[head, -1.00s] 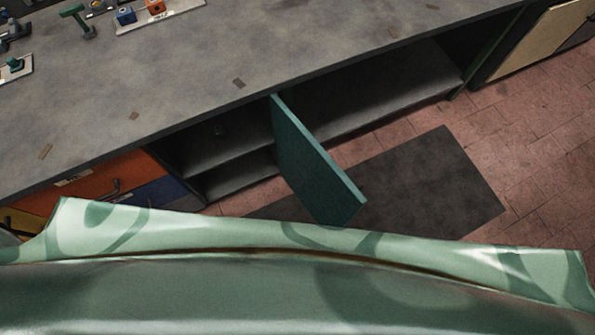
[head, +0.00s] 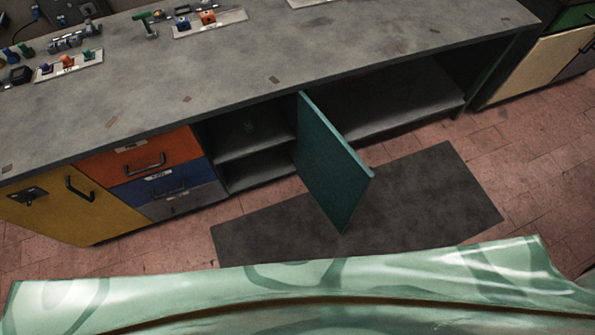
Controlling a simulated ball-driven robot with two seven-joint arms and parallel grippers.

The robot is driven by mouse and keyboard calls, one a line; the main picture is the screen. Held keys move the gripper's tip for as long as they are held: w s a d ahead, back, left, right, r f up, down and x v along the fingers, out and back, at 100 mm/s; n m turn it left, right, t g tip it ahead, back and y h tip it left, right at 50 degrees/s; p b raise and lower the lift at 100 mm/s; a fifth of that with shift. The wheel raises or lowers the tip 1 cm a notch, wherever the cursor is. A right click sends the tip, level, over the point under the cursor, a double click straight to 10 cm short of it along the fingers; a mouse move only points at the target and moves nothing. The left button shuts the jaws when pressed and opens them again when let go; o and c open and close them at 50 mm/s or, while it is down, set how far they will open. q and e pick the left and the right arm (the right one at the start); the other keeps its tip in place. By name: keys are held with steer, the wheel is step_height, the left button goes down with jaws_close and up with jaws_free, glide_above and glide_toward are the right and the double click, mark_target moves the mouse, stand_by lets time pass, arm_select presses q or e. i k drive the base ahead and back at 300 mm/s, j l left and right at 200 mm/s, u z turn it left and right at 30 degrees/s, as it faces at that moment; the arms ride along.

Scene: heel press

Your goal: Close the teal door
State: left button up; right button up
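The teal door (head: 330,165) stands open below the workbench, swung out from the cabinet front over the dark floor mat. The cabinet opening (head: 245,140) to its left shows a shelf and a dark interior. No handle shows on the side of the door that I see. Neither of my grippers is in view. My own green body covers the bottom of the head view.
The grey workbench top (head: 250,75) carries trays with small coloured parts. Orange (head: 140,155), blue (head: 160,187) and grey drawers and a yellow door (head: 75,215) are left of the opening. A dark mat (head: 430,195) lies on the tiled floor. An open bay is right of the teal door.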

mark_target(336, 177)
steer(key=l+u, duration=0.2)
steer(key=u, duration=0.2)
steer(key=l+u, duration=0.5)
steer(key=u, duration=0.25)
steer(key=l+u, duration=0.25)
steer(key=u, duration=0.15)
steer(key=k+l, duration=0.15)
steer(key=l, duration=0.2)
steer(key=k+l, duration=0.1)
steer(key=l, duration=0.25)
steer(key=k+l, duration=0.15)
steer(key=l, duration=0.2)
steer(key=k+l, duration=0.1)
steer(key=l, duration=0.2)
steer(key=k+l, duration=0.15)
steer(key=l, duration=0.2)
steer(key=k+l, duration=0.1)
steer(key=l, duration=0.25)
